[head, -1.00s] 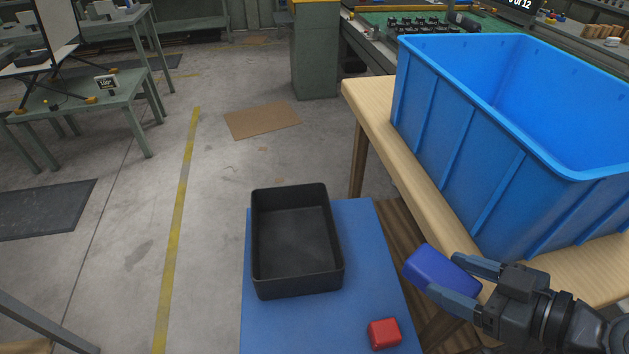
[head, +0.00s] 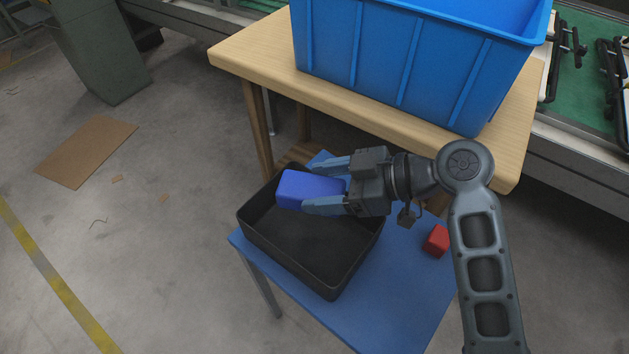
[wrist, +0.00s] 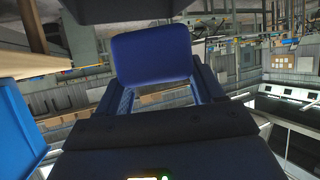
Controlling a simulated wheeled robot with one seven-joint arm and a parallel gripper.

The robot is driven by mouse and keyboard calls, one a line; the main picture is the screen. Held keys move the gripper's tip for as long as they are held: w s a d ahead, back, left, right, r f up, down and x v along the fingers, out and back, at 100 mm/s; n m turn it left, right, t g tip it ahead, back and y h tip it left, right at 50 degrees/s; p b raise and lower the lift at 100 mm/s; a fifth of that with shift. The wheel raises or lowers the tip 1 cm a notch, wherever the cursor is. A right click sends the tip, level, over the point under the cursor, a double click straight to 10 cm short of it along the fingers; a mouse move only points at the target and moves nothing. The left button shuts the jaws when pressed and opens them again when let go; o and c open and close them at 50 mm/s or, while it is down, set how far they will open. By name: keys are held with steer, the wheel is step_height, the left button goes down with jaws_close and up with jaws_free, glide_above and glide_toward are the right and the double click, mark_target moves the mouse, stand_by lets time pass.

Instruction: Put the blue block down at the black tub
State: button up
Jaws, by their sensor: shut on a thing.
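The blue block (head: 308,189) is held between the fingers of my gripper (head: 325,186), which is shut on it. In the head view the block overlaps the far part of the black tub (head: 290,267), an open rectangular tub on a blue table. The block looks raised over the tub; its exact height is hard to tell. In the wrist view the block (wrist: 153,56) fills the space between the two fingers. My gripper and the block hide part of the tub's far rim. The visible tub floor is empty.
A red block (head: 436,240) lies on the blue table (head: 400,290), right of the tub. A wooden table (head: 240,55) with a large blue crate (head: 400,65) stands behind. Floor at the left is open, with a cardboard sheet (head: 87,151) on it.

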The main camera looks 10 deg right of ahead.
steer(key=shift+a, duration=0.1)
stand_by(0.3)
step_height(320, 180, down, 10)
steer(key=b, duration=0.8)
steer(key=shift+b, duration=0.4)
steer(key=o, duration=1.1)
steer(key=v, duration=0.7)
steer(key=shift+s+d+b, duration=0.2)
steer(key=shift+d+b, duration=0.15)
